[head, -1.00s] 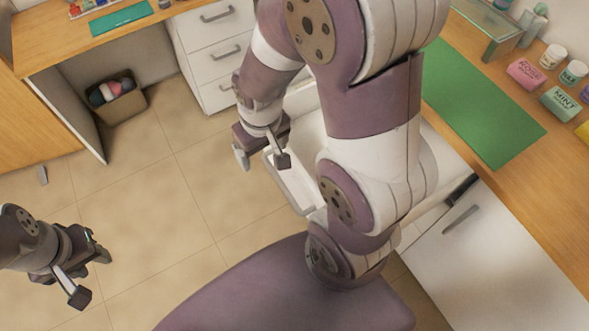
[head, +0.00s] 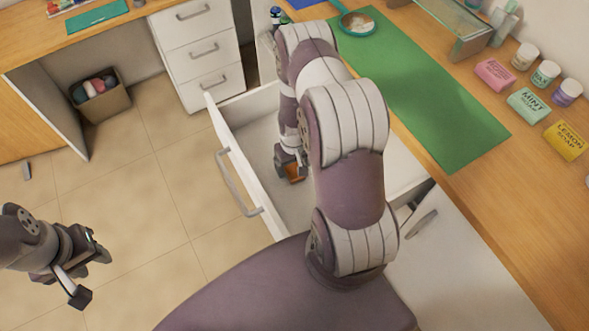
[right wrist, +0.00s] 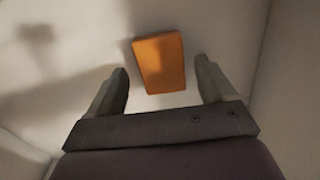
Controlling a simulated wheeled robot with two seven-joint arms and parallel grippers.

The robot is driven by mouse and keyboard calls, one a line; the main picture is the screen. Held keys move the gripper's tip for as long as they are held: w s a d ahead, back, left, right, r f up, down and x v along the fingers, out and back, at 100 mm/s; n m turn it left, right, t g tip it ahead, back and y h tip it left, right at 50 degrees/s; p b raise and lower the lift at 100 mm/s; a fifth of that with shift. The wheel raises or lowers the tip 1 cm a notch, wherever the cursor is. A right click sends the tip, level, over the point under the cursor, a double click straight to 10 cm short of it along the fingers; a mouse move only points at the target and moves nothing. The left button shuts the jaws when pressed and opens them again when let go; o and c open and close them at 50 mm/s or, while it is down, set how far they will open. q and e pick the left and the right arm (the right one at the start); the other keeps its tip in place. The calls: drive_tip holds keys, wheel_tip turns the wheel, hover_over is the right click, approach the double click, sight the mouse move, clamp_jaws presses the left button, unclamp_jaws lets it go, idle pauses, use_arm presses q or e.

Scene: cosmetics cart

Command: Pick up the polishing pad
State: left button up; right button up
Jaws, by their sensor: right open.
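The polishing pad (right wrist: 159,62) is an orange rectangular block lying on the white floor of an open drawer (head: 240,177). In the head view a part of the pad (head: 293,171) shows just below my right gripper (head: 291,160). In the right wrist view my right gripper (right wrist: 166,88) is open, with one finger to each side of the pad's near end; the pad lies mostly beyond the fingertips and is not held. My left gripper (head: 88,271) is away at the lower left over the floor; its fingers are too unclear to tell their opening.
The drawer walls stand around my right gripper. On the counter to the right are a green mat (head: 425,100), a pink soap (head: 495,75), a mint soap (head: 528,105), a lemon soap (head: 566,141) and several jars. A bin (head: 101,100) stands on the floor at the upper left.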

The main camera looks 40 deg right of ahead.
drive_tip(key=shift+f, duration=0.5)
drive_tip(key=shift+w+a+f, duration=0.1)
drive_tip(key=shift+w+a, duration=0.05)
drive_tip(key=c, duration=1.1)
drive_tip(key=shift+c, duration=0.2)
drive_tip(key=shift+r, duration=0.5)
wheel_tip(320, 180, up, 3)
drive_tip(key=shift+f, duration=0.1)
drive_tip(key=s+a+r, duration=0.4)
drive_tip(key=s+r, duration=0.3)
drive_tip(key=s, duration=0.4)
drive_tip(key=shift+a+r, duration=0.15)
